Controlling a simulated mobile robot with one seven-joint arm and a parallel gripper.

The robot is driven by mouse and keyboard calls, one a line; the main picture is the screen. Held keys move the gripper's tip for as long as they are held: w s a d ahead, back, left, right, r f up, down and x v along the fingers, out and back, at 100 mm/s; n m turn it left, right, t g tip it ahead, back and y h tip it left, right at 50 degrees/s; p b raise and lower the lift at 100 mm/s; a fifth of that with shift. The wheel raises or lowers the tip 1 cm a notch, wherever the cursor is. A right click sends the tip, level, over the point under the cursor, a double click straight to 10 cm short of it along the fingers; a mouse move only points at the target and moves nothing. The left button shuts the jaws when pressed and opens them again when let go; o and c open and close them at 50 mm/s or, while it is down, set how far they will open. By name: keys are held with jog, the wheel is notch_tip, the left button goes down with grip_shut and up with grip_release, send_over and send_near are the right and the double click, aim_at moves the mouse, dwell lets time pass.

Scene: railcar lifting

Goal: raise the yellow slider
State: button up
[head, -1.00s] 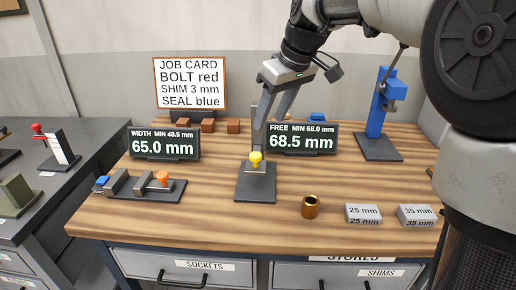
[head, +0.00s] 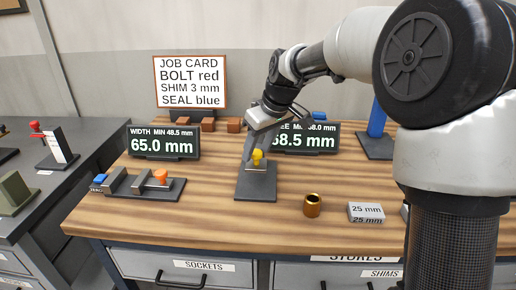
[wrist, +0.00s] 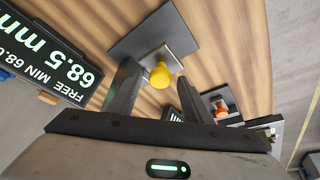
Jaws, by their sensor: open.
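The yellow slider (head: 257,156) is a small yellow knob on an upright gauge with a dark base plate (head: 256,188), in the middle of the bench. It also shows in the wrist view (wrist: 160,76). My gripper (head: 254,152) is at the slider's height in the head view and partly hides the gauge's post. In the wrist view my gripper (wrist: 155,90) is open, with one finger on each side of the knob and visible gaps to it. I cannot tell how deep the knob sits between the fingers. A display (head: 320,140) behind reads 68.5 mm, partly covered by my gripper.
A width gauge with an orange knob (head: 160,175) stands left, its display (head: 164,143) reading 65.0 mm. A brass ring (head: 312,206) and a 25 mm block (head: 366,213) lie to the right. A blue stand (head: 377,118) is partly behind my arm.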

grip_shut()
notch_tip(320, 180, up, 6)
jog(key=p, duration=0.4)
jog(key=shift+p, duration=0.35)
grip_release()
jog(key=shift+f, duration=0.1)
jog(key=p+v, duration=0.2)
jog(key=v, duration=1.5)
